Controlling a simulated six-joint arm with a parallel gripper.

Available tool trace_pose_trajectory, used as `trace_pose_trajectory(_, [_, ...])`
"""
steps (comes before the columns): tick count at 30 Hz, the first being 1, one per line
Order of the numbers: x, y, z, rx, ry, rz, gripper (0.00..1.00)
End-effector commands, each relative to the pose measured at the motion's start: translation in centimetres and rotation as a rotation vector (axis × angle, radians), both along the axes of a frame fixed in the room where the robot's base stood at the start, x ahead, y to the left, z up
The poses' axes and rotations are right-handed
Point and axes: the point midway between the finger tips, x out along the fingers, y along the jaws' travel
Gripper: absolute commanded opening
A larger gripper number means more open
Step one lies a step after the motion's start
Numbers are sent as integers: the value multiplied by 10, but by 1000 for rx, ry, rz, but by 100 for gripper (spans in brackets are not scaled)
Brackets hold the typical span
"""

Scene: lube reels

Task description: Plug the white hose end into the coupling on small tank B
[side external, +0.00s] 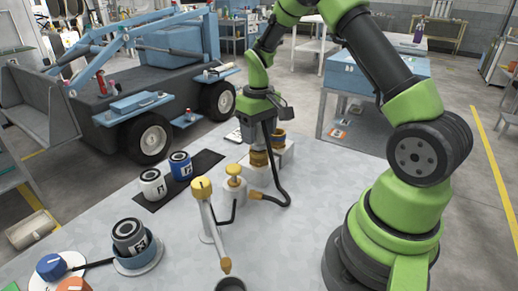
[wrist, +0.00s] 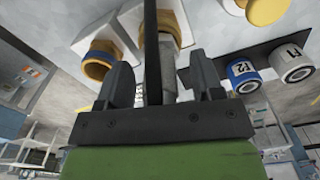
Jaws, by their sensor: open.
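My gripper (side external: 262,132) points down over the two small tanks in the side view. In the wrist view its two fingers (wrist: 161,78) stand apart, with a pale grey-white fitting, which looks like the white hose end (wrist: 168,68), between them. The fitting lines up with a yellow-ringed coupling (wrist: 172,24); I cannot tell whether it is fully seated. The black hose (side external: 284,190) hangs from the gripper area and loops down to the table. One tank (side external: 286,158) carries a blue-ringed coupling (wrist: 98,66) beside it. I cannot read which tank is B.
A white can (side external: 152,187) and a blue can (side external: 181,168) stand on a dark mat at the left. A yellow-topped pump (side external: 235,182) and a yellow lever post (side external: 208,212) stand in front of the tanks. A dark can (side external: 129,237) sits in a blue bowl.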

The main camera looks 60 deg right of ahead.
Motion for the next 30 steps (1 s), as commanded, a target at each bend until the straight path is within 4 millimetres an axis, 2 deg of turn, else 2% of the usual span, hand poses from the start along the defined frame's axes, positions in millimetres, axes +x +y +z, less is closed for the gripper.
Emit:
trace_pose_trajectory(3, [0, 0, -10, 1, 1, -1, 61])
trace_pose_trajectory(10, [0, 0, -11, -1, -2, -1, 61])
trace_pose_trajectory(18, [0, 0, -10, -1, -2, -1, 0])
trace_pose_trajectory(26, [1, 0, -8, -1, -4, -1, 0])
trace_pose_trajectory(30, [1, 0, 10, -3, -7, 0, 0])
